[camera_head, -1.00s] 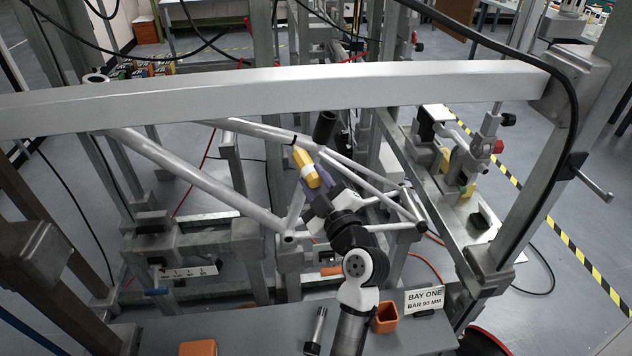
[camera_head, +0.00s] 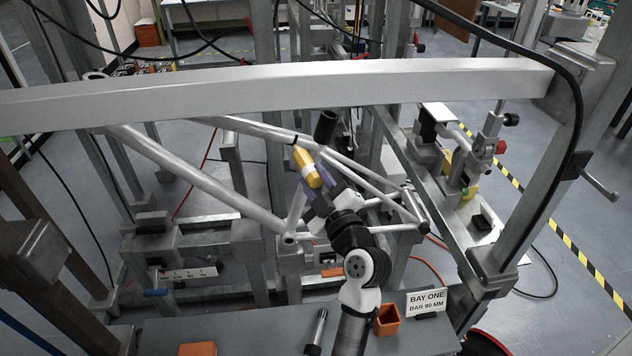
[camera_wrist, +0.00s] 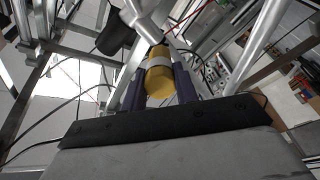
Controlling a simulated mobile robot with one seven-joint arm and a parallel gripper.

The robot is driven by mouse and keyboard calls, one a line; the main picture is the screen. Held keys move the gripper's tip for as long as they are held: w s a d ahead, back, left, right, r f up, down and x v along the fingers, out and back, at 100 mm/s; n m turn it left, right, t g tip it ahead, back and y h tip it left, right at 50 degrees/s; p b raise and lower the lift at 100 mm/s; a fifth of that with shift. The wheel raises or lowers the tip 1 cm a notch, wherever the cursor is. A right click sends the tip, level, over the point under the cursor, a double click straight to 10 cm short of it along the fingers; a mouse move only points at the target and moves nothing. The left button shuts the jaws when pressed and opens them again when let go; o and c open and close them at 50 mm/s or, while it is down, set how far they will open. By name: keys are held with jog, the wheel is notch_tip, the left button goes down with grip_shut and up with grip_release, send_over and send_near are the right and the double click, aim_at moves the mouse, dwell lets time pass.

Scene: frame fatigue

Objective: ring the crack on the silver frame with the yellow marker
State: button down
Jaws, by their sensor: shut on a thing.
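The silver frame (camera_head: 200,180) is a bicycle-like set of tubes clamped in the rig under a wide grey crossbar. My gripper (camera_head: 315,183) is shut on the yellow marker (camera_head: 306,167), which has a pale band. The marker points up and away, its far end close to the frame's tubes near the seat-tube joint. In the wrist view the marker (camera_wrist: 160,78) sits between my two purple fingers (camera_wrist: 160,88), and its far end overlaps a silver tube (camera_wrist: 148,22). I cannot tell whether it touches. No crack or ring mark can be made out.
The grey crossbar (camera_head: 270,88) spans above and in front of the frame. A dark cylinder (camera_head: 325,127) stands just beyond the marker. A steel side rail (camera_head: 425,185) with clamps lies right. An orange cup (camera_head: 387,319) and a "BAY ONE" sign (camera_head: 427,302) are on the near bench.

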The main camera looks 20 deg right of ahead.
jog(key=shift+w+d, duration=0.15)
jog(key=shift+w, duration=0.35)
dwell(0.9)
jog(key=shift+b, duration=0.7)
dwell(2.0)
jog(key=shift+s+f+b, duration=0.1)
jog(key=shift+s+b, duration=0.2)
jog(key=shift+s, duration=0.05)
jog(key=s+a+b, duration=0.2)
jog(key=s, duration=0.4)
jog(key=shift+b, duration=0.3)
